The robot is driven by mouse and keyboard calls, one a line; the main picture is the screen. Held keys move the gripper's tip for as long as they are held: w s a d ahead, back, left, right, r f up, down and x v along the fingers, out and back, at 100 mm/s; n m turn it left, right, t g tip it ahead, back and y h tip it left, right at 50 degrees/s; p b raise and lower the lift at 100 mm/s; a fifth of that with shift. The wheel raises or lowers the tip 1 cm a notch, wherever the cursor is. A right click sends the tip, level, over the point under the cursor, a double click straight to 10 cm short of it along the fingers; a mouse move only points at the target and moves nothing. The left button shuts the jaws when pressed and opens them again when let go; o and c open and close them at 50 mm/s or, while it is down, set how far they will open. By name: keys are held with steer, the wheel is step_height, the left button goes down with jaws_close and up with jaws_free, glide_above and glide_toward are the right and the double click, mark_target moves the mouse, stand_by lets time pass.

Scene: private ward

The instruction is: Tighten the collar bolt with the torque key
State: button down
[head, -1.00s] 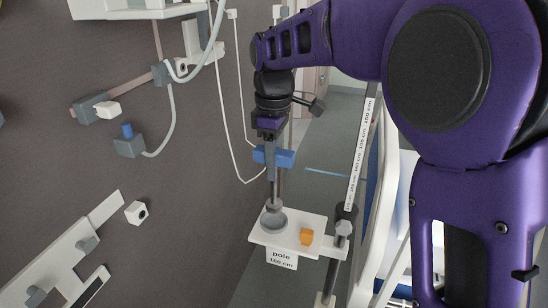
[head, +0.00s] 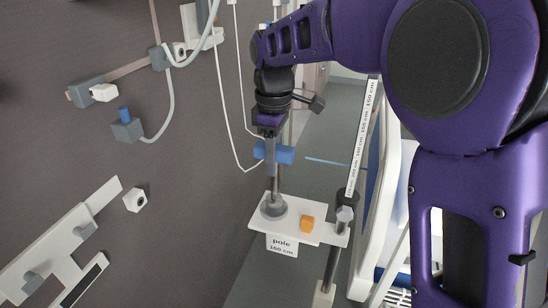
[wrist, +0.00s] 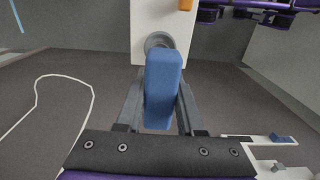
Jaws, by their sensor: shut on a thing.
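My gripper (head: 270,148) points down and is shut on the blue handle (head: 286,155) of the torque key. The handle also fills the middle of the wrist view (wrist: 163,88), between my two fingers. The key's thin grey shaft (head: 275,182) hangs upright below it. The shaft's lower end meets the round grey collar (head: 273,208) on the white plate (head: 316,237). The collar also shows behind the handle in the wrist view (wrist: 157,38). The bolt itself is hidden, and I cannot tell whether the key is seated on it.
An orange block (head: 307,223) sits on the plate, right of the collar. A "pole 160 cm" label (head: 282,246) hangs at its front edge. A dark pole (head: 333,265) with a clamp stands at the plate's right. Wall fittings (head: 127,130) and hoses lie left. A bed (head: 391,200) is at right.

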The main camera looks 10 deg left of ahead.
steer(key=shift+f+b, duration=0.45)
steer(key=shift+f, duration=0.5)
steer(key=shift+f, duration=0.2)
steer(key=shift+c, duration=2.2)
jaws_free()
step_height(320, 180, up, 22)
steer(key=p, duration=0.5)
steer(key=shift+f+p, duration=0.25)
steer(key=shift+p, duration=0.1)
steer(key=shift+f, duration=0.1)
